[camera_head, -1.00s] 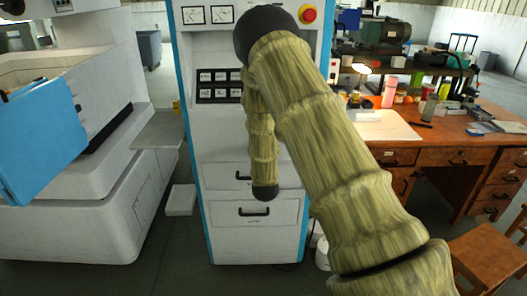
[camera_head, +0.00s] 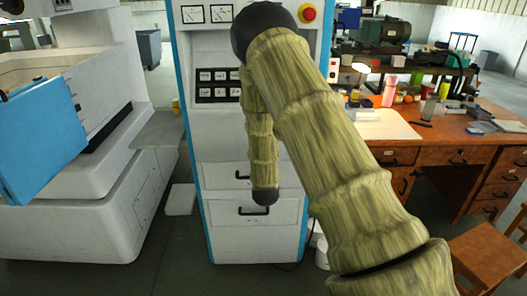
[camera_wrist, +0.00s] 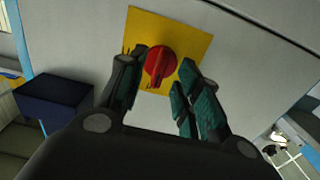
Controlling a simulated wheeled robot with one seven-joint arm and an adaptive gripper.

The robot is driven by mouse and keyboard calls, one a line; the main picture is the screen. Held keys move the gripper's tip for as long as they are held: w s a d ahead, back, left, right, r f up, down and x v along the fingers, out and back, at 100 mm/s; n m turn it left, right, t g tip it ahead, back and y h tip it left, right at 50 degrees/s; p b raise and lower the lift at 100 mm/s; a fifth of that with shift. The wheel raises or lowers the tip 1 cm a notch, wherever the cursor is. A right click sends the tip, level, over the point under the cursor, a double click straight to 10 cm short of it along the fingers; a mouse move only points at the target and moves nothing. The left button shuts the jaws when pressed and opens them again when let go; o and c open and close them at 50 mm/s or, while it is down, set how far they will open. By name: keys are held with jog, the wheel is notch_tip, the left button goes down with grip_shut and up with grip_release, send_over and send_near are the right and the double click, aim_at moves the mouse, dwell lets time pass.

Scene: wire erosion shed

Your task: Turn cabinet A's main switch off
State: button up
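A red rotary switch knob (camera_wrist: 160,63) with a raised grip bar sits on a square yellow plate (camera_wrist: 192,38) on a pale panel in the wrist view. The bar stands roughly upright in that picture, slightly tilted. My gripper (camera_wrist: 164,59) has its two dark green-padded fingers apart, one on either side of the knob. Small gaps seem to show beside the knob; contact cannot be told. In the head view my arm covers part of a white cabinet (camera_head: 222,145) with blue edges. My gripper and the yellow-plated switch cannot be made out there. No label A is readable.
The cabinet front has gauges (camera_head: 207,14), a red button (camera_head: 309,13) and drawers (camera_head: 255,215). A white machine (camera_head: 60,230) stands left. A wooden desk (camera_head: 450,145) with bottles and a lamp stands right. A dark blue box (camera_wrist: 52,100) shows in the wrist view.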

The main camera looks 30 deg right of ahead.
jog(key=v, duration=1)
